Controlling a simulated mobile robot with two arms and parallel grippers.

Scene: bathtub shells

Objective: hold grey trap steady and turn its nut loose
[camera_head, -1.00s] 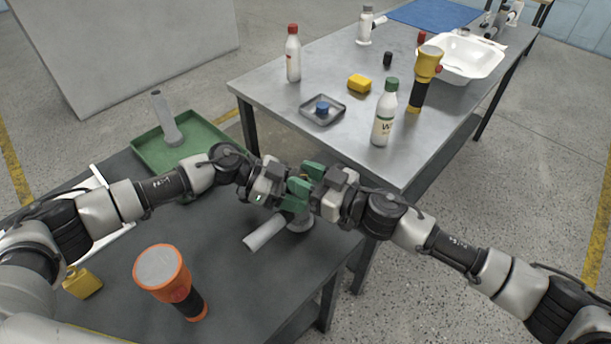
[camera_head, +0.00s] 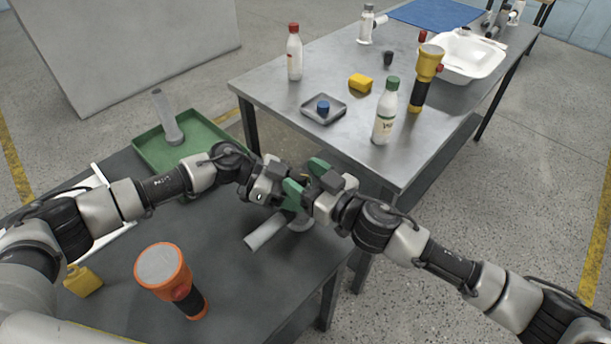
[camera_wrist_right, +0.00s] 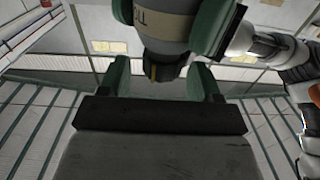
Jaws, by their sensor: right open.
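A light grey trap (camera_head: 262,234) shows below my two grippers on the near dark table, at its right edge. Its pipe points down-left and a rounded end shows at the right; its upper part and nut are hidden by the grippers. My right gripper (camera_head: 305,181) is open just above it, green fingers apart. In the right wrist view the two open fingers (camera_wrist_right: 160,80) have a gap between them, with a grey body with a lettered band just beyond, flanked by green parts. My left gripper (camera_head: 289,194) meets it from the left; its grip on the trap is hidden.
An orange flashlight (camera_head: 165,270) and a yellow container (camera_head: 83,281) stand at the near left. A green tray (camera_head: 205,139) holds another grey pipe piece (camera_head: 168,118). The far table (camera_head: 300,85) holds bottles, a yellow flashlight (camera_head: 425,75) and a white basin (camera_head: 468,58).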

